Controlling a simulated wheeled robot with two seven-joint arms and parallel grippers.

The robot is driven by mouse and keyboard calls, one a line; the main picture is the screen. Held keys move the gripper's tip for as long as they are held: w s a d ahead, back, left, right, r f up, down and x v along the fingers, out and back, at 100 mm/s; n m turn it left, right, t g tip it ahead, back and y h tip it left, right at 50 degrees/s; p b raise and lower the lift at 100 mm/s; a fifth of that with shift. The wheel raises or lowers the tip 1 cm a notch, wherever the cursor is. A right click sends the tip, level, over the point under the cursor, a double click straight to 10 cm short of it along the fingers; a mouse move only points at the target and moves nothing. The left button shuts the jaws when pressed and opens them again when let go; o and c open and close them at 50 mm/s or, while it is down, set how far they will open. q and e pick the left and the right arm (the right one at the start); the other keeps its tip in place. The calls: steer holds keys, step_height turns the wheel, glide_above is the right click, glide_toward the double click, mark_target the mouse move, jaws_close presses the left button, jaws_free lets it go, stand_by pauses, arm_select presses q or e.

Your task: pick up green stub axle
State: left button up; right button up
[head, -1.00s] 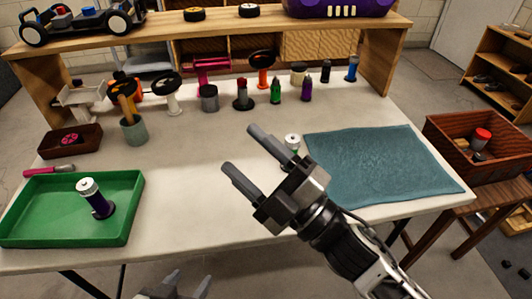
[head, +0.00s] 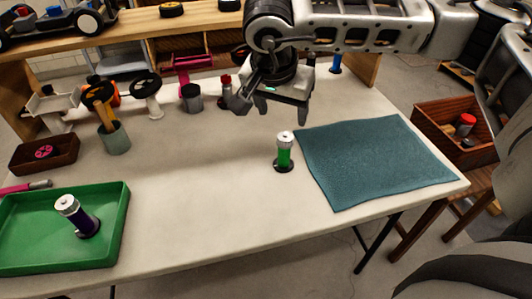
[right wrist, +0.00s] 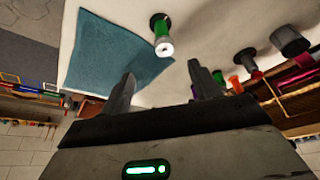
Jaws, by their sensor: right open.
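The green stub axle (head: 284,153) stands upright on the table, just left of the teal mat. It has a green body, a pale metal cap and a dark round base. In the right wrist view the green stub axle (right wrist: 162,36) shows beyond the gap between the fingers. My right gripper (head: 268,106) is open and empty, held above the table behind the axle in the head view. The open right gripper (right wrist: 160,74) also shows in the wrist view, with both fingers apart from the axle. My left gripper is out of view.
A teal mat (head: 375,160) lies right of the axle. A green tray (head: 115,230) holds a purple stub axle (head: 77,216) at the left. A cup (head: 114,139), a brown box (head: 45,154) and several parts stand toward the back. The table's front middle is clear.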

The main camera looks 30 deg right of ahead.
mark_target(289, 137)
steer(key=x, duration=1)
steer(key=shift+w+d+r, duration=0.1)
steer(key=shift+w+d, duration=0.2)
steer(key=shift+d, duration=0.1)
steer(key=shift+w+a+x, duration=0.1)
steer(key=shift+a+x, duration=0.05)
steer(key=shift+x, duration=1.2)
steer(key=shift+w+a+x, duration=0.15)
steer(key=shift+x, duration=1.25)
steer(key=c, duration=1.1)
